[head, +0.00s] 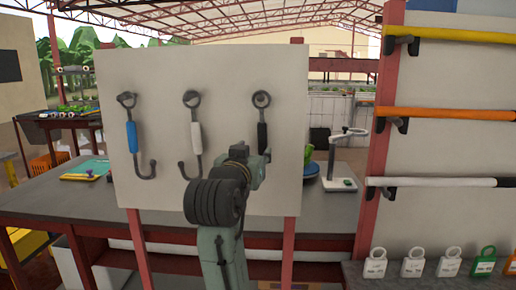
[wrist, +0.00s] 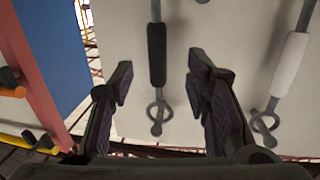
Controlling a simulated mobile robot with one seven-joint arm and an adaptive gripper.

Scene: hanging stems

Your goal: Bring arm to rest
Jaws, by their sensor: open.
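My gripper (head: 258,163) is raised in front of the right part of a pale upright board (head: 230,80). In the wrist view my gripper (wrist: 160,76) is open, with its two fingers apart and nothing held between them. A hook with a black grip (head: 262,134) hangs on the board; my gripper hides its lower end in the head view. The black grip (wrist: 157,54) appears between the fingers in the wrist view, apart from both. A white-grip hook (head: 196,138) and a blue-grip hook (head: 131,137) hang further left.
The board stands before a grey table (head: 335,205) with a white stand (head: 340,170) on it. At right a red-framed rack holds yellow (head: 450,35), orange (head: 450,114) and white (head: 440,182) bars. Several tagged padlock-shaped items (head: 412,262) stand below.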

